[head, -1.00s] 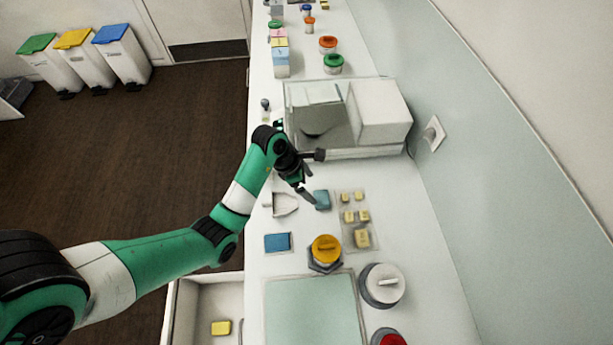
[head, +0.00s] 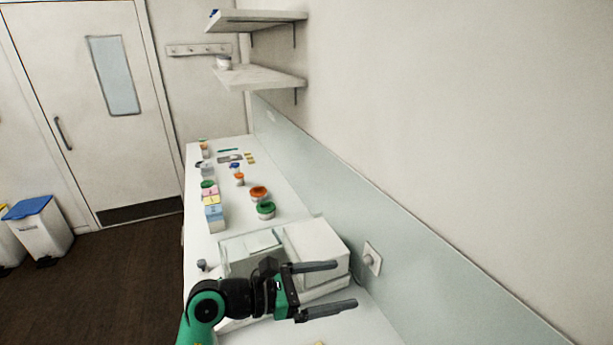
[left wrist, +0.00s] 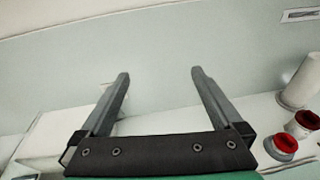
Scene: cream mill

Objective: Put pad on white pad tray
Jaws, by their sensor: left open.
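My left gripper (head: 346,285) is open, its two fingers pointing right, in front of the white machine (head: 318,244) in the head view. Nothing shows between the fingers. In the left wrist view the open gripper (left wrist: 160,73) faces the pale wall panel, its fingers apart and empty. No pad and no white pad tray can be made out in either current view; the counter nearest me lies below the head picture. My right gripper is not in view.
Stacked coloured boxes (head: 213,208), a green-lidded jar (head: 265,210) and an orange-lidded jar (head: 259,194) stand beyond the machine. Shelves (head: 262,77) hang above. A wall socket (head: 372,258) is at right. Red-lidded jars (left wrist: 286,143) show in the left wrist view.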

